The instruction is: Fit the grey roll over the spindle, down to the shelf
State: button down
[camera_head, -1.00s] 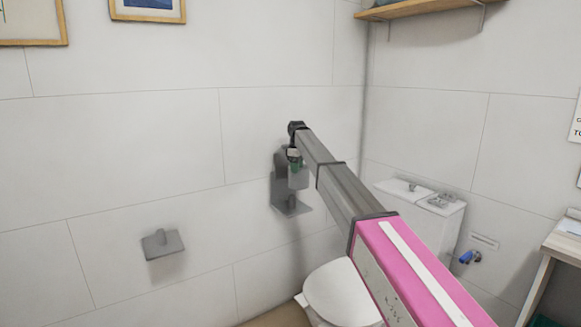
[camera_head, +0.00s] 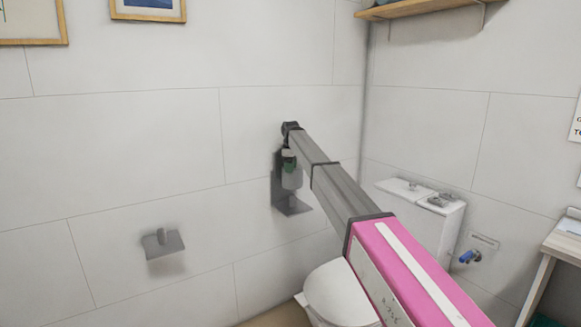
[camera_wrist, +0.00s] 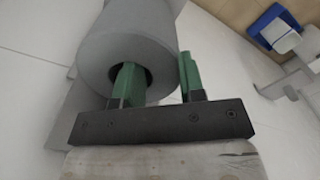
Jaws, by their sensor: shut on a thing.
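The grey roll (camera_head: 292,178) hangs upright below my gripper (camera_head: 289,163), in front of a grey wall holder. The holder's flat shelf (camera_head: 296,210) juts out a little below the roll. A gap shows between the roll's lower end and the shelf. In the wrist view, my gripper (camera_wrist: 158,78) is shut on the roll (camera_wrist: 128,42) by its wall. One green finger is inside the bore, the other outside. I cannot make out the spindle; the roll may hide it.
A second grey wall holder (camera_head: 162,244) with a short peg is at the left. A white toilet (camera_head: 340,292) stands below at the right, its cistern (camera_head: 425,205) behind. A wooden shelf (camera_head: 430,8) is high at the right.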

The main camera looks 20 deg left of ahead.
aim_at(291, 188)
jog(key=shift+f, duration=3.85)
jog(key=shift+f, duration=1.5)
jog(key=c, duration=0.6)
grip_release()
notch_tip(291, 188, up, 11)
jog(key=shift+f, duration=0.1)
